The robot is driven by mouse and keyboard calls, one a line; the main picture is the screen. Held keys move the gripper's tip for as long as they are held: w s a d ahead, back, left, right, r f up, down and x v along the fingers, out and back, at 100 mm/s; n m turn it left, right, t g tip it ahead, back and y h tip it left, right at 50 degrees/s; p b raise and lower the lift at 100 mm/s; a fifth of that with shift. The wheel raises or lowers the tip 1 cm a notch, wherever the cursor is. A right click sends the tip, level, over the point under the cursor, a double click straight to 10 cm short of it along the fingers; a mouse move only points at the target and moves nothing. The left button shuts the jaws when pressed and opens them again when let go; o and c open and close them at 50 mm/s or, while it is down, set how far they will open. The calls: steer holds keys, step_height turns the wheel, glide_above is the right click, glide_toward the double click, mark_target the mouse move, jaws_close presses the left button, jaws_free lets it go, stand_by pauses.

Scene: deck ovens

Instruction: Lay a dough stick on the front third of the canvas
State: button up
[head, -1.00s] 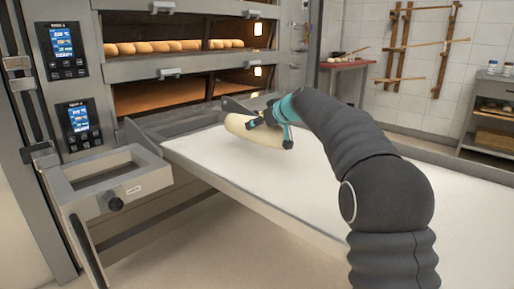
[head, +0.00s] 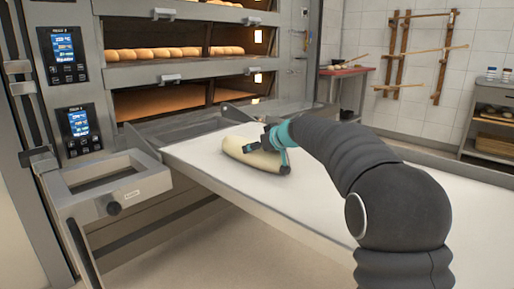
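The pale dough stick (head: 245,153) lies across the far part of the white canvas (head: 310,208), at the end nearer the oven. It is low, at or just above the cloth; I cannot tell whether it touches. My gripper (head: 277,157), with teal parts and dark fingertips, is around the stick's right part, with one finger on the near side. It looks shut on the stick. The far finger is mostly hidden. The canvas shows no other dough.
Deck ovens (head: 180,78) stand behind the canvas, with several loaves in the upper deck. A metal bracket frame (head: 110,187) stands at the left of the loader. A red-topped table (head: 347,70) and a shelf (head: 490,135) are further back. The near canvas is clear.

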steer(key=o, duration=1.4)
steer(key=shift+r, duration=0.15)
steer(key=shift+s+d+r, duration=0.1)
steer(key=shift+s+d, duration=0.2)
steer(key=b+v, duration=0.1)
steer(key=v, duration=1)
steer(key=shift+s, duration=0.1)
